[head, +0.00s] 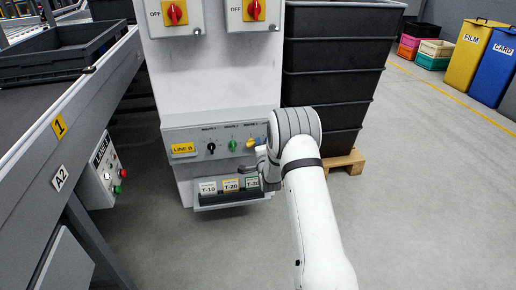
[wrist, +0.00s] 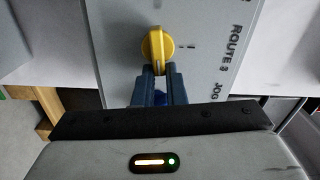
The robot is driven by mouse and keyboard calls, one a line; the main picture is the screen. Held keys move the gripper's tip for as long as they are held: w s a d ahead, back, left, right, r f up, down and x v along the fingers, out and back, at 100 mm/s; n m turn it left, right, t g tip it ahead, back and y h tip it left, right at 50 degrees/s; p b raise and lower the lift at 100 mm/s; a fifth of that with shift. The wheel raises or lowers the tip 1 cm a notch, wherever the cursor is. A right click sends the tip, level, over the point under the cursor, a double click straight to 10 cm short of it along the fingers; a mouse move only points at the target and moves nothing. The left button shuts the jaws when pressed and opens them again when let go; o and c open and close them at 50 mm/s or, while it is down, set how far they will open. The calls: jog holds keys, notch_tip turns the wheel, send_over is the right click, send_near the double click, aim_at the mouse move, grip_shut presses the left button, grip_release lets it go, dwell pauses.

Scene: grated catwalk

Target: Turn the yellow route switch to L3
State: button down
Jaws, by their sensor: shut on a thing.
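The yellow route switch (wrist: 157,46) is a round knob on a grey panel in the upper middle of the wrist view. Printing reading ROUTE 3 and JOG lies to its right. My gripper (wrist: 158,72) is shut on the knob's lower part, with its dark blue fingers at either side of the grip bar. In the head view, the knob (head: 250,143) shows only in part at the panel's right end, beside my white arm. The position it points to cannot be read, and no L3 mark is legible.
The panel (head: 172,133), labelled LINE B, also carries a black knob (head: 211,147) and a green knob (head: 233,145). Below is a tray of tags (head: 230,201). Stacked dark crates (head: 335,60) stand close behind my arm. A conveyor frame (head: 90,100) is at left. Floor at right is clear.

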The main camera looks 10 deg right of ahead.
jog(key=shift+s+a+f+m+b, duration=0.15)
jog(key=shift+a+f+m+b, duration=0.2)
jog(key=shift+f+m, duration=0.25)
jog(key=shift+r, duration=0.1)
jog(key=c, duration=1.5)
grip_release()
jog(key=shift+r, duration=0.1)
jog(key=shift+d+r+m, duration=0.1)
jog(key=shift+m, duration=0.2)
jog(key=s+p, duration=0.2)
jog(key=s, duration=0.5)
jog(key=shift+s+p, duration=0.3)
jog(key=shift+p, duration=0.1)
